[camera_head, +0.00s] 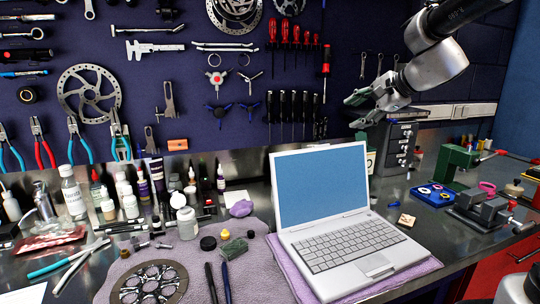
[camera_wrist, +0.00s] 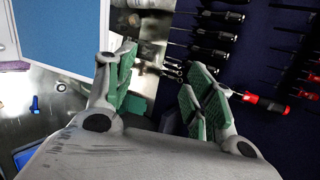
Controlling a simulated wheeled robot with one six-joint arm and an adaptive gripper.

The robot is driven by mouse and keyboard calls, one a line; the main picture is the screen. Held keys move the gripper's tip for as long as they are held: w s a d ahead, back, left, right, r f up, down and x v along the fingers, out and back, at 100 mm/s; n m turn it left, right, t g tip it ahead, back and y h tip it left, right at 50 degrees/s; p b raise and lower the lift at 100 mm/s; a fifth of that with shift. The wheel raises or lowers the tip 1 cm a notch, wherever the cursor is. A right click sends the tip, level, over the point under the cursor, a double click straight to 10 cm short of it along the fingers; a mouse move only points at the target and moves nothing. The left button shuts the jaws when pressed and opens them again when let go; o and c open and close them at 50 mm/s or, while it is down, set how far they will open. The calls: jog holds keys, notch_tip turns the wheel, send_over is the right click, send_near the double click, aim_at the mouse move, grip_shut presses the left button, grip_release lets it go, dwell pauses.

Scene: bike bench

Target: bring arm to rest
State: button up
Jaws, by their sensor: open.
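My gripper (camera_head: 368,98) hangs in the air at the upper right in the head view, above and behind the laptop's right side. Its green-padded fingers also show in the wrist view (camera_wrist: 155,98), spread apart with nothing between them. My arm comes in from the top right corner. The fingers appear clear of the tool wall, though the exact gap cannot be told.
An open laptop (camera_head: 325,205) stands on a purple cloth (camera_head: 258,280). Bottles crowd the bench at left. Screwdrivers (camera_wrist: 215,50) and other tools hang on the dark wall.

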jog(key=s+d+f+n+g+h, duration=0.1)
jog(key=s+d+f+n+h, duration=0.1)
jog(key=s, duration=0.9)
jog(key=s+d+f+n+g+h, duration=0.2)
jog(key=s+d+f+n, duration=0.3)
jog(key=s, duration=0.5)
jog(key=s+d+f+n+g+h, duration=0.2)
jog(key=s+d+f+n, duration=0.2)
jog(key=s+n, duration=0.3)
jog(key=shift+s+f, duration=0.3)
jog(key=shift+s, duration=2.05)
